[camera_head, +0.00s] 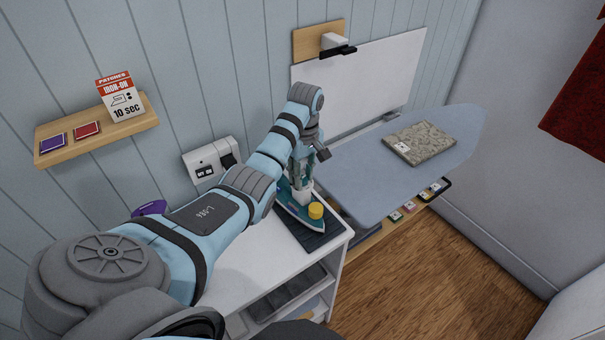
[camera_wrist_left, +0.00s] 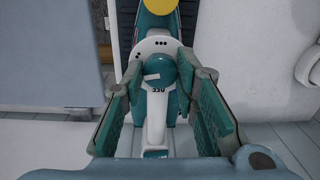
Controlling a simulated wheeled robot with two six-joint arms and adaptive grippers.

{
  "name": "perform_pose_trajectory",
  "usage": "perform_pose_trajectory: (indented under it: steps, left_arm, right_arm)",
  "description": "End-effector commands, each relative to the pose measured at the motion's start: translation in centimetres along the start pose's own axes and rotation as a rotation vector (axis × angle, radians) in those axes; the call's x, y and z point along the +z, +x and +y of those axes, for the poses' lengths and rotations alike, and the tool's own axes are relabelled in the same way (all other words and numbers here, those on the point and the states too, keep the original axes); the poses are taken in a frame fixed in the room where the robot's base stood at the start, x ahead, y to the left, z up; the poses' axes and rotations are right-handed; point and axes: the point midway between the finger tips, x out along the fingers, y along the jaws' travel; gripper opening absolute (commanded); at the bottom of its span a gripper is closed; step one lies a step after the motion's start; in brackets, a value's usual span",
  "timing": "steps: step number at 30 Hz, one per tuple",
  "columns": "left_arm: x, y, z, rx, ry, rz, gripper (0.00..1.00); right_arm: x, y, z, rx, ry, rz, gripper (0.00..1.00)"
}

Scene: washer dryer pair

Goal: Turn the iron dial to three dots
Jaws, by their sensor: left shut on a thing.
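A teal and white iron (camera_head: 290,207) rests on a dark ribbed mat (camera_head: 318,240) on the white cabinet top, with a yellow knob on its front. The round teal iron dial (camera_wrist_left: 161,72) is in the middle of the left wrist view. It has a white pointer mark lying toward the left. Dark dot markings (camera_wrist_left: 155,43) show on the white panel beyond it, too small to read clearly. My left gripper (camera_head: 302,183) reaches down over the iron. In the left wrist view its two fingers (camera_wrist_left: 161,76) are on either side of the dial, shut on it. My right gripper is out of view.
A blue ironing board (camera_head: 360,180) with a patterned folded cloth (camera_head: 425,140) extends right of the cabinet. A wall shelf (camera_head: 95,133) holds an "iron-on 10 sec" card (camera_head: 120,98). A wall socket (camera_head: 210,160) is behind my left arm.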

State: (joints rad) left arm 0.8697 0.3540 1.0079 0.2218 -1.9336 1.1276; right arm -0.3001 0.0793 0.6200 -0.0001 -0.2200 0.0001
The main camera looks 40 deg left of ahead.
Motion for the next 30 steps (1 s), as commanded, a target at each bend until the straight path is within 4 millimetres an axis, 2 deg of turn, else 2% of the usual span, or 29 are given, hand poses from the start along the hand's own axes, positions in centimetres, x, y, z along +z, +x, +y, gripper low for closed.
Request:
perform_pose_trajectory:
  steps: [30]
  left_arm:
    - [0.03, 0.01, -0.13, 0.0, 0.961, 0.036, 0.0]
  right_arm:
    - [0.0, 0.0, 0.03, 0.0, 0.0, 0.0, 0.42]
